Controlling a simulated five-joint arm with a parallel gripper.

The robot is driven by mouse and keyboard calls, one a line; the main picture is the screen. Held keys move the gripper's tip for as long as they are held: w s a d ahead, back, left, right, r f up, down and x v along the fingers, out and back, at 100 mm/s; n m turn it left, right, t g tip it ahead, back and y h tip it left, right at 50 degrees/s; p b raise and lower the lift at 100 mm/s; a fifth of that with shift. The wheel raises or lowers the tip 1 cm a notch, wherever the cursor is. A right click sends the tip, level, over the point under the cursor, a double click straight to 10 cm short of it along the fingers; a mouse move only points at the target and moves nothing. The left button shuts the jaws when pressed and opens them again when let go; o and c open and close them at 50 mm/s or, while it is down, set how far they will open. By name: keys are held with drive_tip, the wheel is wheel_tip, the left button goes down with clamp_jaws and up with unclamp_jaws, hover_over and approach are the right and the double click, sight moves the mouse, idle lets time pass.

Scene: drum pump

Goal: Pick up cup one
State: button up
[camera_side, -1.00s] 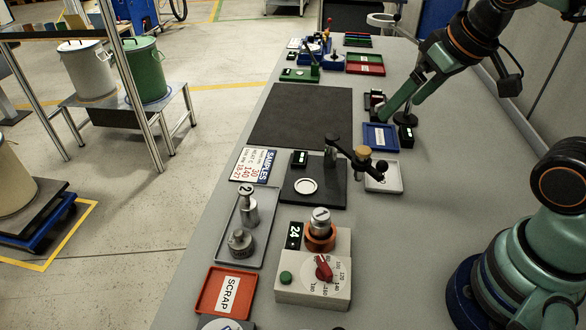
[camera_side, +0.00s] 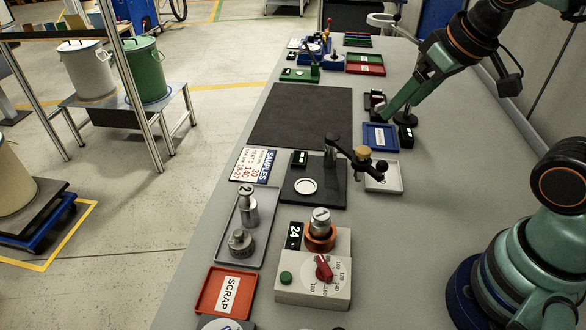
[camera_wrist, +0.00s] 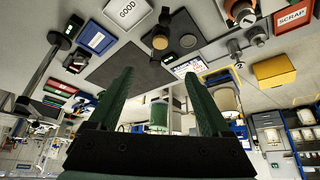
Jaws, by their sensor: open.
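My gripper (camera_side: 382,111) is at the far right side of the bench, beside a small black stand. In the wrist view its two green fingers (camera_wrist: 158,73) are spread apart with nothing between them. A metal cup with a marked top (camera_side: 320,216) sits in the orange ring of the cream dial unit; its mark is too small to read surely. A metal piece marked 2 (camera_side: 248,208) and a lower metal piece (camera_side: 240,242) stand in a grey tray (camera_side: 225,255). The ring cup also shows in the wrist view (camera_wrist: 243,13), well away from my fingers.
The cream unit (camera_side: 313,290) has a red dial and a green button. A red SCRAP tray (camera_side: 207,291) lies nearby. A black plate with an upright post and side arm (camera_side: 325,195) stands behind the unit. A blue tray (camera_side: 368,144) and white tray (camera_side: 395,187) lie right. The dark mat (camera_side: 300,112) is clear.

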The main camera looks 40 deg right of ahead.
drive_tip(key=w+a+f+n+g, duration=0.2)
drive_tip(key=a+f+n+g, duration=0.1)
drive_tip(key=a+n, duration=0.65)
drive_tip(key=n+g, duration=0.3)
drive_tip(key=n, duration=0.6)
approach(321, 213)
drive_tip(key=f, duration=0.5)
drive_tip(key=shift+s+d, duration=0.2)
drive_tip(key=shift+a+f, duration=0.2)
drive_tip(key=shift+f, duration=2.85)
clamp_jaws()
